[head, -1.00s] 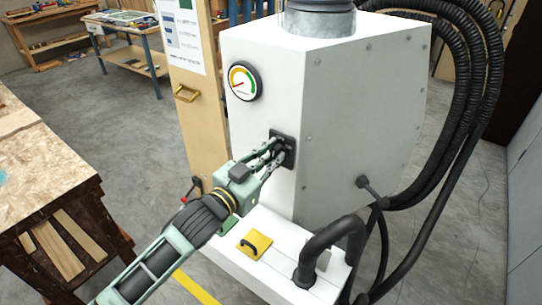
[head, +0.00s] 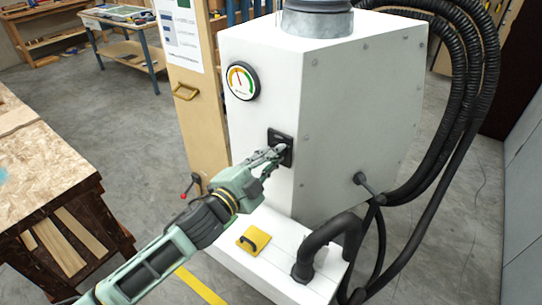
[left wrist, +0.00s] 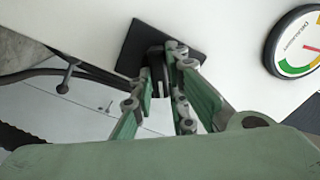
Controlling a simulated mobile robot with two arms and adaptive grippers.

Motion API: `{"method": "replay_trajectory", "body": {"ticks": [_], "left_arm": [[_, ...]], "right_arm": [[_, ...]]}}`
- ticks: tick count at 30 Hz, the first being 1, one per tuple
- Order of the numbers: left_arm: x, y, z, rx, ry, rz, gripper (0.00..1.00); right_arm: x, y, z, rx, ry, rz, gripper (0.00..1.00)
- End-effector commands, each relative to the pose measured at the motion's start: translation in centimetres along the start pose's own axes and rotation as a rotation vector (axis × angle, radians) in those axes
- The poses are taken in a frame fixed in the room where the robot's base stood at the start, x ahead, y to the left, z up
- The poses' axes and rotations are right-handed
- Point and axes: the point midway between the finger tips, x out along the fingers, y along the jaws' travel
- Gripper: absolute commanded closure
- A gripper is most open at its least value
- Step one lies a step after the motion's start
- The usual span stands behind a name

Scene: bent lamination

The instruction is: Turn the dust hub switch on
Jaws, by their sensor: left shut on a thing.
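The dust hub (head: 350,110) is a large white cabinet. Its black switch plate (head: 274,135) is on the front-left face, and it also shows in the left wrist view (left wrist: 135,42). My left gripper (head: 278,153) reaches it from the lower left. In the left wrist view my left gripper's fingers (left wrist: 166,62) close around the dark switch knob (left wrist: 155,58), which they partly hide. The round gauge (head: 242,81) above the switch has its needle pointing nearly straight up. My right gripper is in neither view.
A yellow part with a black handle (head: 253,240) sits on the hub's white base. A black elbow hose (head: 320,245) rises beside it. A workbench (head: 50,170) stands at left, with open floor between. Black hoses (head: 465,110) hang at right.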

Motion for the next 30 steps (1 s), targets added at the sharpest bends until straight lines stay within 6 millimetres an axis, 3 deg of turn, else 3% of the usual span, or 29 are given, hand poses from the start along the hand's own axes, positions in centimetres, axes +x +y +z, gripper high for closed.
{"method": "replay_trajectory", "body": {"ticks": [21, 22, 28, 30], "left_arm": [[-0.02, 0.17, 0.07, 0.083, -0.001, 0.002, 1.00], [-0.02, 0.17, 0.07, 0.083, -0.001, 0.002, 0.85], [-0.01, 0.14, 0.05, 0.081, -0.001, 0.001, 0.68], [-0.01, 0.12, 0.04, 0.081, -0.001, 0.001, 0.67]], "right_arm": [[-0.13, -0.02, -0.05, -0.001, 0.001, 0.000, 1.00], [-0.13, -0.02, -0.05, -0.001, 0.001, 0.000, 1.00], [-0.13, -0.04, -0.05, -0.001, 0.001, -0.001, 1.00], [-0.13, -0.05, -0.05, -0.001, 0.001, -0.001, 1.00]]}}
